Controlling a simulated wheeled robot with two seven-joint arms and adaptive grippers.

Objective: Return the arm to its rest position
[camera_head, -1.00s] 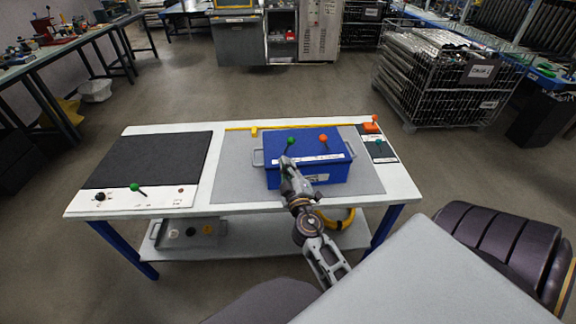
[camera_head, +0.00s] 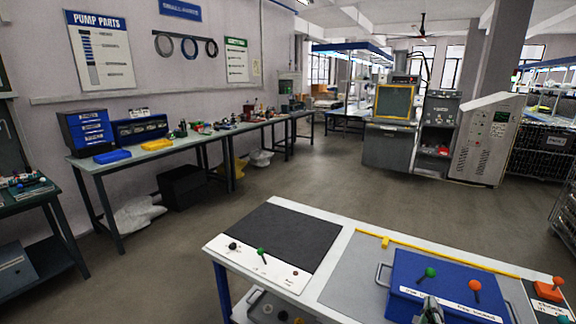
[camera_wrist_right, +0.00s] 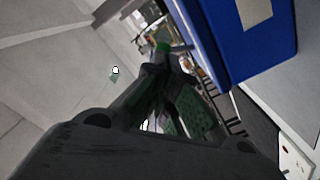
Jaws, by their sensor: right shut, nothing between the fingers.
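My right gripper (camera_head: 432,308) shows at the bottom edge of the head view, in front of the blue box (camera_head: 408,268). Its dark fingers fill the middle of the right wrist view (camera_wrist_right: 165,72); they are shut and empty. The blue box also stands at the upper right of the wrist view (camera_wrist_right: 222,50), beside the fingers. On the box's top are a green-knobbed lever (camera_head: 430,272) and an orange-knobbed lever (camera_head: 474,286). Most of my right arm is cut off below the head view. My left gripper is not in view.
The white-edged worktable (camera_head: 216,244) carries a black mat (camera_head: 275,234), another green-knobbed lever (camera_head: 261,251) and a yellow rail (camera_head: 450,257). An orange lever block (camera_head: 549,290) stands at its right. A workbench (camera_head: 150,153) lines the left wall.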

